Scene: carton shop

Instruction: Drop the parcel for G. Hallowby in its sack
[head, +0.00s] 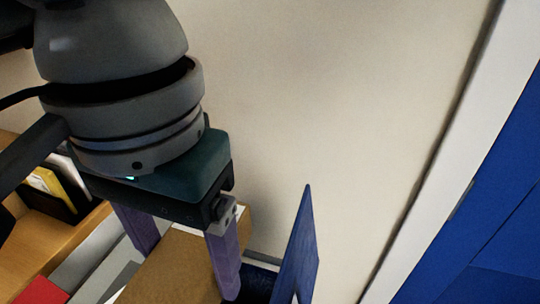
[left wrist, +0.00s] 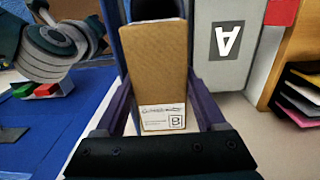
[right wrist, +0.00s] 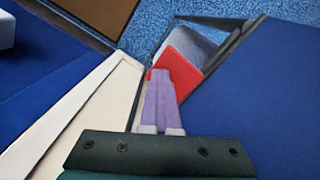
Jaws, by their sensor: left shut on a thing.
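My left gripper (head: 187,270) has its purple fingers on either side of a brown cardboard parcel (head: 178,258), near the bottom of the head view. In the left wrist view the parcel (left wrist: 157,62) is held between the fingers. Its white label (left wrist: 163,117) carries a line of writing too small to read and a boxed mark like a B. My right gripper (right wrist: 161,100) shows only in the right wrist view, with its fingers together. No sack can be made out for certain, and no recipient's name is readable.
A grey panel marked A (left wrist: 225,72) stands right of the parcel in the left wrist view. A wooden shelf (head: 65,215) is at the head view's left. A thin blue upright panel (head: 303,245) stands close right of my left gripper. A red item (right wrist: 183,58) lies beyond my right fingers.

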